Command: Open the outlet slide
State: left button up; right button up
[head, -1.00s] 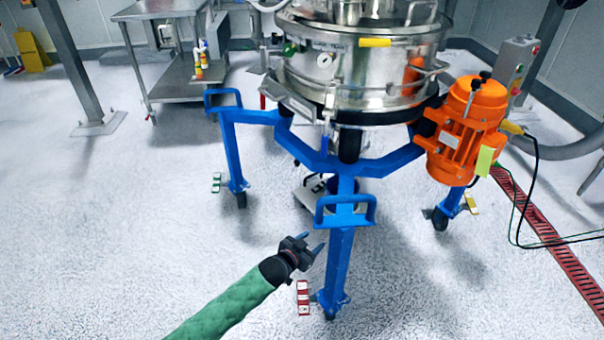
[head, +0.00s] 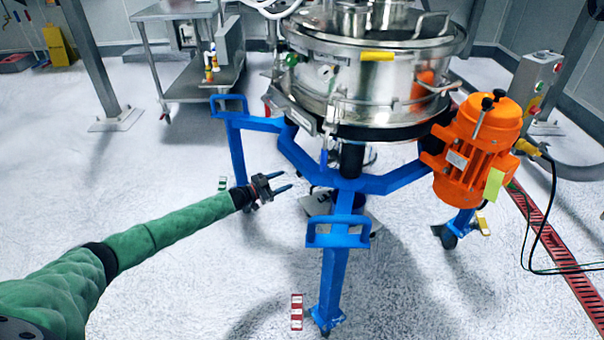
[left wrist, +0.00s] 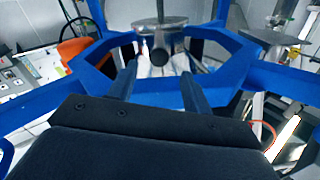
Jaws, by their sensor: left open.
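The steel sifter (head: 375,75) stands on a blue wheeled frame (head: 365,183). A sloped metal spout (head: 291,112) projects from its front left side, and a small blue upright part (head: 324,155) hangs beneath it. I cannot tell for sure which part is the outlet slide. My right gripper is out of view.
An orange motor (head: 477,148) is mounted at the frame's right side. A blue handle (head: 338,240) juts from the front leg and another (head: 229,101) from the left leg. A steel table (head: 190,80) stands at the back left.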

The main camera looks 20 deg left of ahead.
aim_at(297, 174)
pick_arm(q)
jog(key=shift+x, duration=3.8)
jog(key=shift+c, duration=0.2)
grip_shut()
jog(key=shift+s, duration=0.1)
